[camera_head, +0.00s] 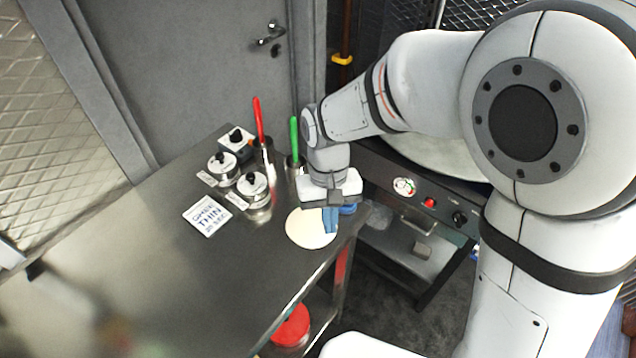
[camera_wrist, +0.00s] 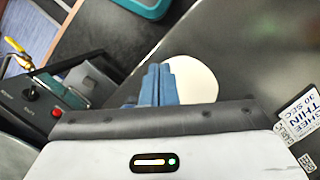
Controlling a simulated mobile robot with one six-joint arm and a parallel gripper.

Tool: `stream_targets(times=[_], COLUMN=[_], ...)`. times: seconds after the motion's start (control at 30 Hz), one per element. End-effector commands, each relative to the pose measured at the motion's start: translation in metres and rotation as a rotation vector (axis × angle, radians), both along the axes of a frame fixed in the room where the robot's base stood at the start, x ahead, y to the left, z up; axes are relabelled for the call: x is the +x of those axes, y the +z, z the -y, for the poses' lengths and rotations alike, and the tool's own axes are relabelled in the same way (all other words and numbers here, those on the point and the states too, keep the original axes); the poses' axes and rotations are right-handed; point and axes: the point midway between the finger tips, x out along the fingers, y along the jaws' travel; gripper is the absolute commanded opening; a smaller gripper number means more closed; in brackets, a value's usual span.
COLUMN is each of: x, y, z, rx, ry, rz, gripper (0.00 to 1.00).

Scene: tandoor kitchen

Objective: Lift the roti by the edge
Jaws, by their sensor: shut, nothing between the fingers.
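The roti (camera_head: 308,229) is a pale round disc lying flat on the steel table, near its right edge. My gripper (camera_head: 330,222) is over the roti's right side, pointing down, with blue fingers closed together. In the wrist view the roti (camera_wrist: 196,78) shows beside and beyond the closed blue fingers (camera_wrist: 158,84), which hide part of its edge. Nothing shows between the fingers. I cannot tell whether the fingertips touch the roti or the table.
Lidded steel pots (camera_head: 252,186), red (camera_head: 258,120) and green (camera_head: 294,138) handled tools in holders, and a printed card (camera_head: 207,216) stand or lie left of and behind the roti. A unit with a red knob (camera_head: 429,203) is to the right. The front-left steel table (camera_head: 180,290) is clear.

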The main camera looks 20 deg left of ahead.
Motion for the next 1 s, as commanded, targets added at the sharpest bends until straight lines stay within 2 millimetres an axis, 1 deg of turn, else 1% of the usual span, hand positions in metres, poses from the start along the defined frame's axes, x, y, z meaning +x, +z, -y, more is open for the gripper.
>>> stream_targets(times=[0.03,0.1,0.6,0.63,0.7,0.8,0.9,0.93,1.0], x=[0.010,0.023,0.111,0.115,0.111,0.111,0.111,0.111,0.106], y=[0.001,0.001,0.001,-0.001,-0.019,-0.036,-0.049,-0.052,-0.048], z=[-0.006,-0.014,-0.069,-0.071,-0.069,-0.069,-0.068,-0.068,-0.066], rx=[-0.001,-0.001,0.000,-0.001,-0.004,-0.003,-0.002,-0.002,-0.001], ry=[-0.002,-0.002,-0.002,-0.002,-0.001,-0.001,0.000,0.000,0.000], rz=[-0.001,-0.001,0.000,-0.002,-0.004,-0.004,-0.003,-0.003,-0.001], gripper=[0.00,0.00,0.00,0.00,0.00,0.00,0.00,0.00,0.00])
